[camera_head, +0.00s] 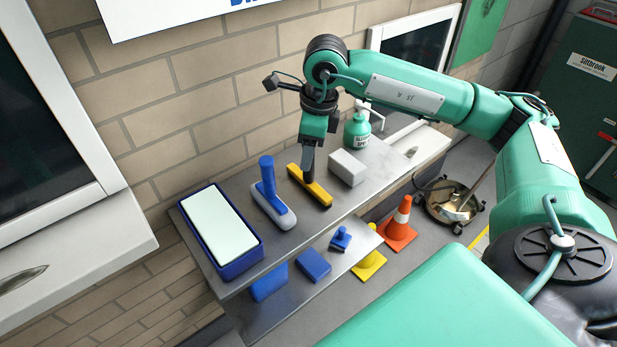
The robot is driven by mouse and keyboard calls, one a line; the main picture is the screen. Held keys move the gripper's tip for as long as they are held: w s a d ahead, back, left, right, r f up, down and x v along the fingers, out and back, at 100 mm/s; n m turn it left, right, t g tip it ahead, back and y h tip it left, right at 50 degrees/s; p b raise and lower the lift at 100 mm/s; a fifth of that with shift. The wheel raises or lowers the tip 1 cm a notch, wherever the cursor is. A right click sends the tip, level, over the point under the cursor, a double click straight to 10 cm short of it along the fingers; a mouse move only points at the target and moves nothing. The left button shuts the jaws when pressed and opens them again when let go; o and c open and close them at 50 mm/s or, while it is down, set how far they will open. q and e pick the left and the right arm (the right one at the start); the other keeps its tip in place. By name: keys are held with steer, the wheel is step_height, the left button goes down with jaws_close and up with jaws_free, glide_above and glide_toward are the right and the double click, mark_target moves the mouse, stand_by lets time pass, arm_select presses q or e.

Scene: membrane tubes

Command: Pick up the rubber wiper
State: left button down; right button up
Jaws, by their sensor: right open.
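The rubber wiper looks to be the yellow bar with a dark edge (322,194), lying on the upper grey metal shelf (293,236) against the brick wall. My right gripper (308,168) points down right over its middle, with dark fingers that are open. The fingers overlap the bar in the picture, so I cannot tell whether they touch it or straddle it. They hide part of its middle. My left gripper is not in view.
Left of the bar stand a blue-handled tool with a pale base (275,209) and a blue-rimmed tray (242,268). To the right are a white block (347,167) and a green pump bottle (357,133). Blue and yellow items sit on the lower shelf. An orange cone (398,226) stands beyond.

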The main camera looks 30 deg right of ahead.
jaws_close()
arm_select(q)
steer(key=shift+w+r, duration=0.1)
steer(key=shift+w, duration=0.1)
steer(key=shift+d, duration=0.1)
